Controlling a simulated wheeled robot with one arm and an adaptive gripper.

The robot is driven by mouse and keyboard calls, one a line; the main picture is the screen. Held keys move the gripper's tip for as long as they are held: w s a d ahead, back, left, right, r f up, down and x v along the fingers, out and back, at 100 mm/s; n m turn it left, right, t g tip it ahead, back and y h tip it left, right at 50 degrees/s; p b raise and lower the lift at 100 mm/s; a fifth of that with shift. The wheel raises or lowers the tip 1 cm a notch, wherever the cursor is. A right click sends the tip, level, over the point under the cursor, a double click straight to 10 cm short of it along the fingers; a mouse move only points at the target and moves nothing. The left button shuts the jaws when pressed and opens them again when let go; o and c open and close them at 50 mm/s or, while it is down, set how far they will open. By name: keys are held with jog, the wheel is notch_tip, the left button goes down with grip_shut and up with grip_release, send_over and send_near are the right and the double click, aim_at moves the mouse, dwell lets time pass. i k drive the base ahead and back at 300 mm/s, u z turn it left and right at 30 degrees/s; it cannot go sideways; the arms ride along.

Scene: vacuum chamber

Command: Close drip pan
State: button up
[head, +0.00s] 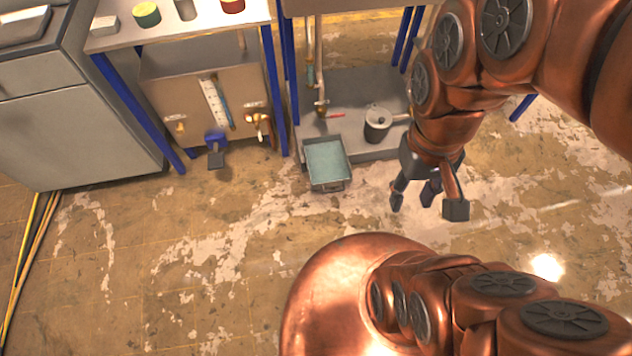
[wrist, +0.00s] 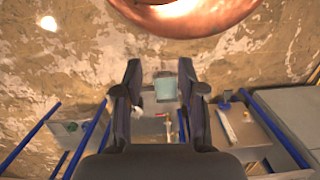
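The drip pan (head: 327,162) is a shallow grey rectangular tray with a teal-looking inside. It juts out past the front edge of the low grey shelf (head: 360,88), over the floor. My gripper (head: 428,203) hangs fingers down to the right of the pan in the head view, apart from it. Its fingers are spread with nothing between them. In the wrist view, the open gripper (wrist: 160,91) frames the drip pan (wrist: 165,90), which appears beyond the fingertips.
A grey pot (head: 377,122) stands on the shelf right of the pan, with a vertical pipe (head: 319,80) behind the pan. A metal box with gauges (head: 200,100) is at left, near a blue-handled valve (head: 216,145). Blue table legs flank the shelf. The floor in front is clear.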

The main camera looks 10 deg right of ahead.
aim_at(326, 157)
jog(key=k, duration=0.6)
jog(key=u, duration=0.9)
jog(key=i, duration=1.35)
jog(key=z, duration=0.6)
